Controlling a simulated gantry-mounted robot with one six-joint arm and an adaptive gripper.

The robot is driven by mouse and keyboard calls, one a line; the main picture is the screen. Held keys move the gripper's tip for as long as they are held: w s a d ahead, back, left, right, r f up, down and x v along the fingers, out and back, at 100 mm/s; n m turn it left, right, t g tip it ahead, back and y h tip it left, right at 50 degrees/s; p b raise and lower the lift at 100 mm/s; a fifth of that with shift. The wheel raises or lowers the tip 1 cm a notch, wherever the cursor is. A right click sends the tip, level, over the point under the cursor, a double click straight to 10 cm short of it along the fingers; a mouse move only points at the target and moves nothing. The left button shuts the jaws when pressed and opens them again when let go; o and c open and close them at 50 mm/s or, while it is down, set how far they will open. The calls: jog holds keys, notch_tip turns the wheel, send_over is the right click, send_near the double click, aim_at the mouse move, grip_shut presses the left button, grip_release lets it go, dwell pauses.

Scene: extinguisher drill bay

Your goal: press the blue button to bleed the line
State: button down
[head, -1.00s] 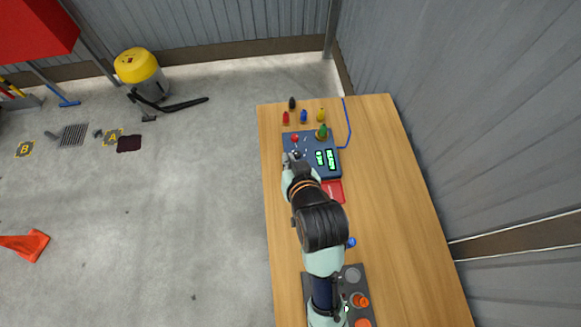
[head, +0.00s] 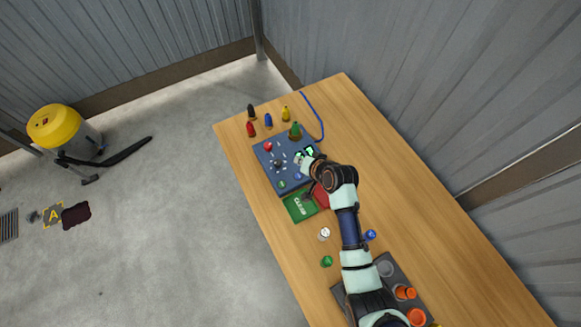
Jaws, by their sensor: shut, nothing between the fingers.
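A dark blue control panel (head: 262,160) lies on the wooden table. It carries a red knob (head: 268,146), a dark knob (head: 278,164), a green button (head: 282,184) and what looks like a small blue button (head: 298,176). Green lit displays (head: 310,150) show at its right side, partly covered by my arm. My gripper (head: 303,157) is small in the head view, shut and empty, over the panel's right part near the displays. It appears up and to the right of the blue button. I cannot tell its height over the panel.
Small coloured bottle shapes stand behind the panel, with a green one (head: 295,131) at its back edge. A green sign (head: 299,207) and red sign (head: 321,197) lie in front. A blue piece (head: 370,235) and grey tray (head: 395,270) are nearer. The table's right side is clear.

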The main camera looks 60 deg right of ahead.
jog(key=shift+s, duration=0.1)
jog(key=b, duration=0.8)
send_over(299, 177)
notch_tip(299, 177, down, 7)
jog(key=shift+d, duration=0.1)
jog(key=shift+f, duration=0.85)
jog(key=shift+f, duration=0.1)
jog(key=shift+f, duration=0.3)
jog(key=shift+f+b, duration=0.45)
jog(key=shift+f, duration=0.05)
dwell(0.6)
dwell(0.3)
jog(key=shift+r+p, duration=0.9)
jog(key=shift+p, duration=0.05)
